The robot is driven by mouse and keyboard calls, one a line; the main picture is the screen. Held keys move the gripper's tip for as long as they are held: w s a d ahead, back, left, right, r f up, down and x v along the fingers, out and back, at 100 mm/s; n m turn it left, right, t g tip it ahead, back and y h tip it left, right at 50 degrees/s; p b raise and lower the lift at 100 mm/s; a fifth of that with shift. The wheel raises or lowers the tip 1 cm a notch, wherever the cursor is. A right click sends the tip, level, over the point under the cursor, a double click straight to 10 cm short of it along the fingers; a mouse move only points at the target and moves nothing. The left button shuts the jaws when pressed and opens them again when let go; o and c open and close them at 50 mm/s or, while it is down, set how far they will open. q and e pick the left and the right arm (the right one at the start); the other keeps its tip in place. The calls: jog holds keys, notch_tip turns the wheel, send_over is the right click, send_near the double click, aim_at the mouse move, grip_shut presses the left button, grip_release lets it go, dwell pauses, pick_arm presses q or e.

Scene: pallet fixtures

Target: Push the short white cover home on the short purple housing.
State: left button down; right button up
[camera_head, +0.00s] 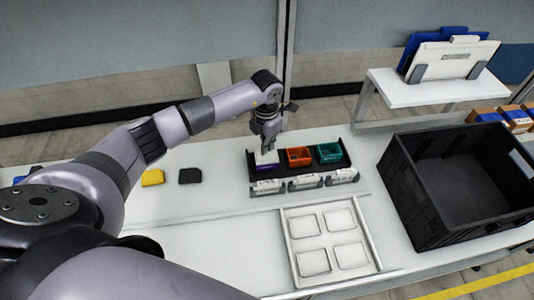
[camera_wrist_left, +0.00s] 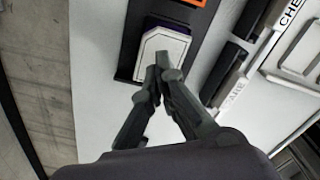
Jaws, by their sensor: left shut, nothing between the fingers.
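The short white cover (camera_head: 270,157) lies on the short purple housing (camera_head: 264,168) in the left pocket of the black fixture. In the left wrist view the cover (camera_wrist_left: 153,50) looks like a flat white plate with cut corners, and a thin purple edge of the housing (camera_wrist_left: 168,27) shows at its far end. I cannot tell how deep the cover sits. My left gripper (camera_head: 267,146) is shut and empty, pointing down over the cover. In the left wrist view its fingertips (camera_wrist_left: 162,64) overlap the cover; contact is unclear. My right gripper is not in view.
The black fixture (camera_head: 290,168) also holds an orange housing (camera_head: 299,157) and a teal housing (camera_head: 328,152). Labelled holders stand in front. A yellow part (camera_head: 152,177) and a black part (camera_head: 190,176) lie left. A white tray (camera_head: 289,250) and black crate (camera_head: 402,190) are right.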

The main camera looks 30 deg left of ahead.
pick_arm(q)
jog(key=shift+r+p, duration=1.35)
jog(key=shift+r, duration=1.1)
